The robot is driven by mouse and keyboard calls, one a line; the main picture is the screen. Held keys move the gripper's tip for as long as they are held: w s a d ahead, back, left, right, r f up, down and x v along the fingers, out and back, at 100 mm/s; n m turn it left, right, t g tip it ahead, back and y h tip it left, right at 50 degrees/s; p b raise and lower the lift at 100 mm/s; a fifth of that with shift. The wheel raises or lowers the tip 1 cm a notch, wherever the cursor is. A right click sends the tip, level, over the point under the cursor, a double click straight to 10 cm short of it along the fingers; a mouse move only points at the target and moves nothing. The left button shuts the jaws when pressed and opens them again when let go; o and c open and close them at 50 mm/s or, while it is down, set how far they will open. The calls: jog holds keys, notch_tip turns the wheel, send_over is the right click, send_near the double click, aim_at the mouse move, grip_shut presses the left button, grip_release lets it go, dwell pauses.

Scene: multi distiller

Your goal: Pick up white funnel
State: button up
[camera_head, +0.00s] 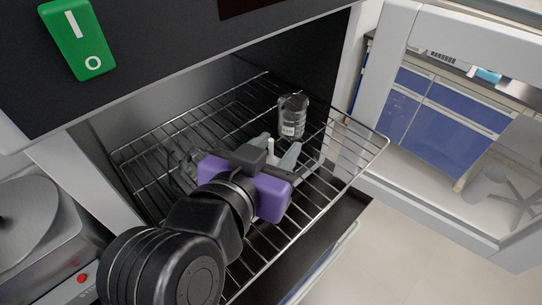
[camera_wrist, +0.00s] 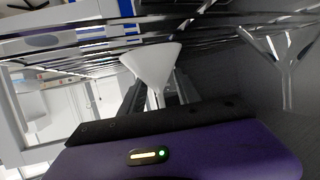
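The white funnel (camera_wrist: 152,62) shows in the wrist view, where the rack is at the top of the picture. Its wide cone is toward the rack and its narrow stem points away from it. In the head view only a small white part of the funnel (camera_head: 270,146) shows beyond my purple gripper body. My gripper (camera_head: 276,149) reaches in over the rack. In the wrist view my gripper's fingers (camera_wrist: 158,92) stand on either side of the stem, apart and looking open. The gripper body hides the stem's end, and contact with the fingers cannot be told.
A wire rack (camera_head: 345,135) sticks out of the dark open cabinet. A clear glass vessel (camera_head: 292,117) stands on it behind the gripper. A clear glass funnel (camera_wrist: 285,60) is at the right in the wrist view. The cabinet's upper panel (camera_head: 170,50) overhangs the arm.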

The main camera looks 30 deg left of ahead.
jog(key=shift+w+f, duration=0.2)
jog(key=shift+w, duration=0.25)
grip_shut()
jog(key=shift+r, duration=0.1)
